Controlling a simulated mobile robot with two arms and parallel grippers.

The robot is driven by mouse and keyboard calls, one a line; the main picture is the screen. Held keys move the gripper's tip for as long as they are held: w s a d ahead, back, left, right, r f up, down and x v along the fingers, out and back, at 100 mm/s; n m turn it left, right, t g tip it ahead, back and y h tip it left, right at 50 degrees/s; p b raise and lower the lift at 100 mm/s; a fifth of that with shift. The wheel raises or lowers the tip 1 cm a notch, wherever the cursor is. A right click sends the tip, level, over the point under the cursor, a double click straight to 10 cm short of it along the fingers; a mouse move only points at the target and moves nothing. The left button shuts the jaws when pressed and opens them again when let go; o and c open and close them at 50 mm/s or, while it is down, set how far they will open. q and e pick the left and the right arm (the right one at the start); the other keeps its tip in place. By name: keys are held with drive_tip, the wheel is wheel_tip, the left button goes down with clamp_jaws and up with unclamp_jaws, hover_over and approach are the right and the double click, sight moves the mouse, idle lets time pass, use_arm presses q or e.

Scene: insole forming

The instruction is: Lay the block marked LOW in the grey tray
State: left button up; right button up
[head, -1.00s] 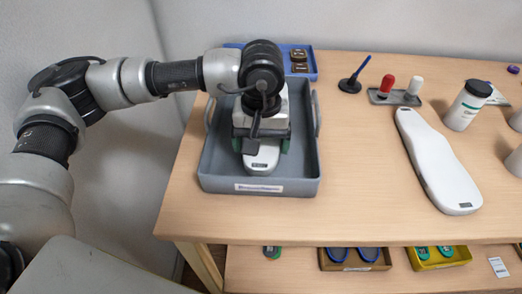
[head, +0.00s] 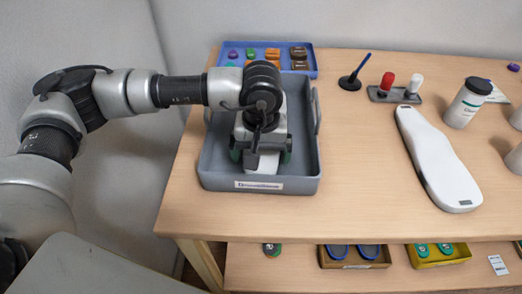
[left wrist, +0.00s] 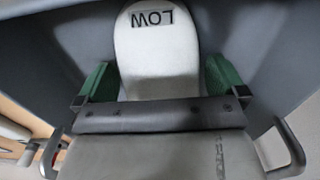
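The grey tray (head: 307,184) stands at the table's left, with a white label on its front wall. My left gripper (head: 262,155) is low inside it, pointing down. The block marked LOW (left wrist: 158,50) is pale, with a rounded end, and sits between the gripper's green fingers in the left wrist view (left wrist: 160,80). In the head view, only its front part (head: 263,165) shows below the gripper. My right gripper is out of view.
A blue tray (head: 316,68) with several small pieces is behind the grey tray. Bare table lies between.

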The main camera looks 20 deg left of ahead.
use_arm(q)
drive_tip(key=shift+r, duration=0.2)
wheel_tip(320, 180, up, 12)
idle(0.6)
